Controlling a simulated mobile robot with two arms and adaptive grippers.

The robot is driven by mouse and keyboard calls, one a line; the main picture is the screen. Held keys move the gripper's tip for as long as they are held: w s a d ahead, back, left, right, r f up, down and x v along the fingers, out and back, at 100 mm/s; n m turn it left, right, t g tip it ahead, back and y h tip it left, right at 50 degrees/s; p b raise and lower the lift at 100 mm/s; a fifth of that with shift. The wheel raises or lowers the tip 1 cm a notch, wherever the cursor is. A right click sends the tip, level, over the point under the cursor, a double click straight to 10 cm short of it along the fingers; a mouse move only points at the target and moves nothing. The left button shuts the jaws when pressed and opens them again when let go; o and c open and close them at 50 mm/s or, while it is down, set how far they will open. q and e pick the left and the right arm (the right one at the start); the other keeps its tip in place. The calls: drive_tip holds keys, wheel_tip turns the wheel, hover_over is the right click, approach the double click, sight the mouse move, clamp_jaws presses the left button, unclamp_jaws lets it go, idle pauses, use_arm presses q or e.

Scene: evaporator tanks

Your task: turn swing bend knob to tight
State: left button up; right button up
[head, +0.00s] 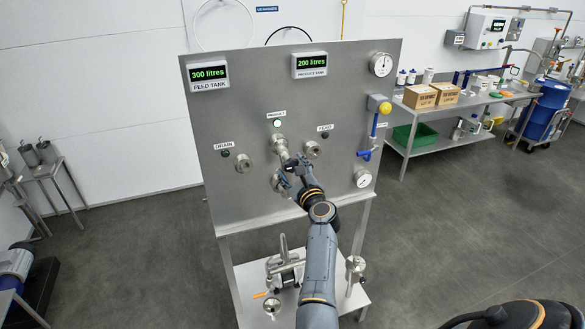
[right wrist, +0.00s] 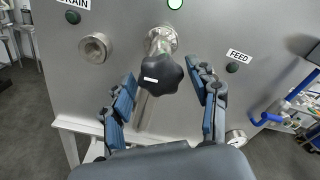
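The swing bend knob (right wrist: 161,74) is a black, lobed knob with a small white mark. It sits in front of the metal pipe fitting (right wrist: 160,40) under the lit product lamp. In the right wrist view my right gripper (right wrist: 160,80) is open, with one finger on each side of the knob and a visible gap to each. In the head view my right gripper (head: 291,167) is at the panel below the product port (head: 280,143) and hides most of the knob. A metal bend runs down behind the knob. My left gripper is not in view.
The grey panel (head: 235,120) carries a drain port (head: 244,163), a feed port (head: 312,149), two tank displays, gauges and a blue-handled valve (head: 371,153). A shelf with pump parts is below. A bench (head: 455,104) with boxes stands at the right.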

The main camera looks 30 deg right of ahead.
sight(292, 160)
drive_tip(key=shift+r, duration=0.15)
wheel_tip(292, 160, up, 10)
drive_tip(key=shift+f, duration=0.1)
idle(0.5)
idle(0.3)
